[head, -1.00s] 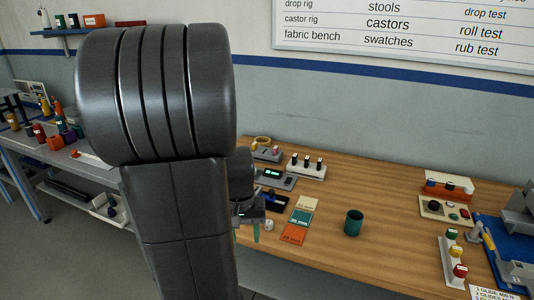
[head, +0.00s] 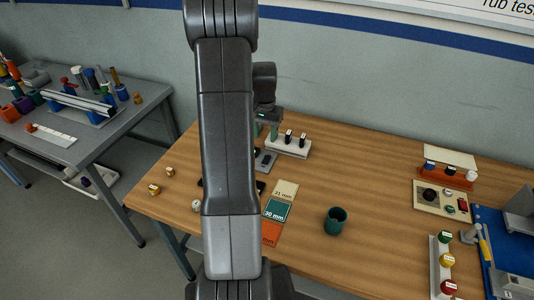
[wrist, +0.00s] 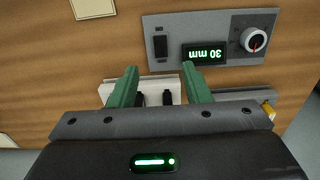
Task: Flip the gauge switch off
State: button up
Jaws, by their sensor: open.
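The gauge (wrist: 217,22) is a grey box in the upper part of the wrist view. Its lit display (wrist: 205,53) reads 30 mm, upside down. A black switch (wrist: 160,47) sits at its left end and a white dial with a red mark (wrist: 253,40) at its right. My gripper (wrist: 161,70) is open and empty, its green fingers apart just below the switch in the picture. In the head view, my gripper (head: 266,131) is at the back of the bench, and my arm hides much of the gauge (head: 266,159).
A white block with black-topped pieces (head: 290,148) stands close beside my gripper. Labelled mm cards (head: 277,210) and a green cup (head: 336,221) lie nearer the front of the wooden bench (head: 380,180). A control box (head: 440,200) stands at right.

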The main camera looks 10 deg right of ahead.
aim_at(265, 162)
notch_tip(265, 162, down, 12)
jog(key=shift+r+p, duration=0.25)
jog(key=shift+p, duration=0.6)
grip_shut()
jog(key=shift+d, duration=0.1)
jog(key=shift+w+d+r+g+y+p, duration=0.1)
jog(key=shift+w+g+y+p, duration=0.1)
jog(key=shift+g+y, duration=0.3)
jog(key=shift+w+d+r+g+y+p, duration=0.1)
jog(key=shift+w+g+y+p, duration=0.15)
jog(key=shift+g, duration=0.45)
jog(key=shift+s, duration=0.1)
